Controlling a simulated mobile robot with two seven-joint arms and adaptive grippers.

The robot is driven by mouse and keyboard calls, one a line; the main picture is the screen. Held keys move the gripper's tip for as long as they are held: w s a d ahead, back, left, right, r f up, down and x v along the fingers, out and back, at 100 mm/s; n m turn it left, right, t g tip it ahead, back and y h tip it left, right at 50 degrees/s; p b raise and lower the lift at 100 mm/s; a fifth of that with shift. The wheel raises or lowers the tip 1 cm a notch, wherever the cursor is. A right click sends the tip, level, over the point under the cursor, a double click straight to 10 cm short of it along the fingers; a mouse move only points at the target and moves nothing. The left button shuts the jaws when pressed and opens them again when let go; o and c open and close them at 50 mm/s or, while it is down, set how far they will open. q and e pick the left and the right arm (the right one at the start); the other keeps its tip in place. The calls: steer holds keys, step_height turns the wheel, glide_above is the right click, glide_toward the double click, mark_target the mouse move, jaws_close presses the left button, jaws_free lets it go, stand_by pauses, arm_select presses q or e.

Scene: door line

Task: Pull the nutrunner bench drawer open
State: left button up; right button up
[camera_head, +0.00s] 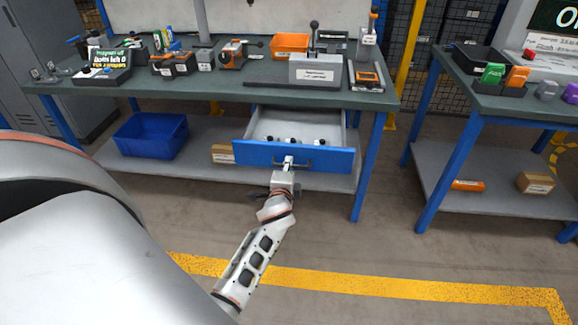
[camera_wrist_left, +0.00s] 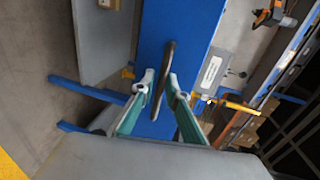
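My left gripper (camera_head: 288,162) is at the handle. My right gripper is not in view.
The workbench top (camera_head: 220,93) carries tools, an orange bin (camera_head: 290,43) and a grey block fixture (camera_head: 316,69). A blue crate (camera_head: 150,134) stands on the lower shelf. A second bench (camera_head: 530,105) is at right. The floor before the drawer is clear apart from my arm.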

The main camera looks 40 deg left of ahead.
arm_select(q)
steer(key=v, duration=0.7)
steer(key=shift+s, duration=0.2)
steer(key=shift+d, duration=0.15)
stand_by(0.4)
steer(key=s+d+f+n+g+h+p, duration=0.1)
steer(key=s+d+f+n+h+p, duration=0.2)
steer(key=s+d, duration=0.8)
steer(key=s+d+f+n+g+h+p, duration=0.1)
steer(key=s+d+f+n+h+p, duration=0.2)
steer(key=s+d+f+h, duration=0.3)
steer(key=s+d+n+h, duration=0.1)
steer(key=s+d, duration=0.4)
steer(key=s, duration=0.2)
steer(key=shift+s+f+g+h, duration=0.3)
steer(key=shift+f+h, duration=0.1)
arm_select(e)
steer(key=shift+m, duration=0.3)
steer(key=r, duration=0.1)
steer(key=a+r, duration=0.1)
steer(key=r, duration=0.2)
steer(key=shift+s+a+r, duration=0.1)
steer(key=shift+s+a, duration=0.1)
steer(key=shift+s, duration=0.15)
arm_select(q)
steer(key=shift+d, duration=0.15)
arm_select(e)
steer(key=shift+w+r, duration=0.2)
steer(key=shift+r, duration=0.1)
